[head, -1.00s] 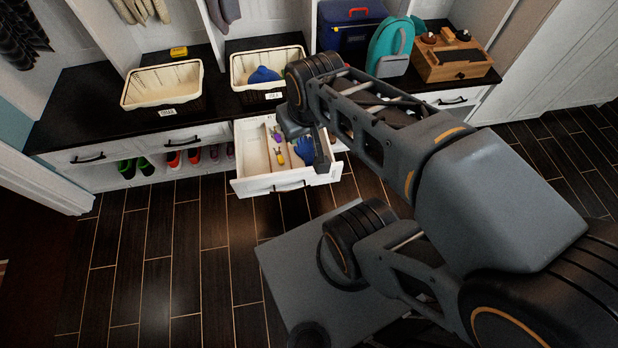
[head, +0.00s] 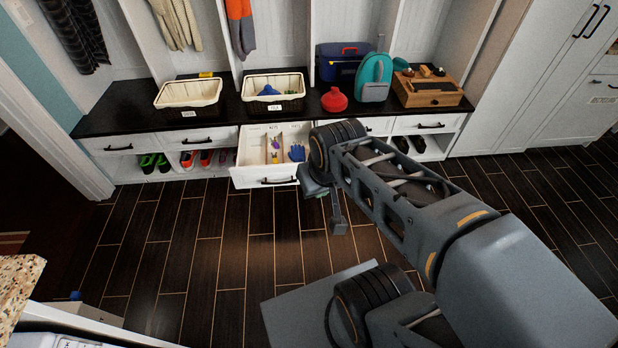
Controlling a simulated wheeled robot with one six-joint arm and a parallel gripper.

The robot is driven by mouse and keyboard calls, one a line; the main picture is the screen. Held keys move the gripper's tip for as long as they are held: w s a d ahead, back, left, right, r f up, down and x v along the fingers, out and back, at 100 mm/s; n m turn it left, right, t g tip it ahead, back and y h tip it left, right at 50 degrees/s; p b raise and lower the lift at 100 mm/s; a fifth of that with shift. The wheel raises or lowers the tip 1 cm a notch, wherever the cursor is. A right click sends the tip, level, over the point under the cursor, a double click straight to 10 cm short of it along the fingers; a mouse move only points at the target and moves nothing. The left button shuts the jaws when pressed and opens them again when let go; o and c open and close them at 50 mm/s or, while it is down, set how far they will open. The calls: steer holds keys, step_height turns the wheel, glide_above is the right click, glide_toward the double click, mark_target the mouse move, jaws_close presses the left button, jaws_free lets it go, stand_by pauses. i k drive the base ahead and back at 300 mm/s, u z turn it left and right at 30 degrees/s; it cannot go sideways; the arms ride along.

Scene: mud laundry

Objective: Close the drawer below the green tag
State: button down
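One white drawer (head: 264,177) under the black bench top stands pulled out, with a dark handle on its front. It has compartments holding a blue glove (head: 297,152) and small yellow and purple items. I cannot make out a green tag in this view. My gripper (head: 337,222) hangs over the floor, in front and to the right of the open drawer, apart from it. Its fingers are seen edge-on, so its opening is unclear. My arm covers part of the drawer fronts to the right.
On the bench (head: 130,120) stand two cream baskets, a red vase (head: 334,100), a blue cooler (head: 338,62), a teal backpack (head: 374,78) and a wooden box (head: 428,92). A shut drawer (head: 117,146) is at the left. Shoes sit below. The wooden floor before the open drawer is clear.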

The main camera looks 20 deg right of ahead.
mark_target(254, 167)
steer(key=u, duration=0.25)
steer(key=i, duration=0.85)
steer(key=z, duration=0.15)
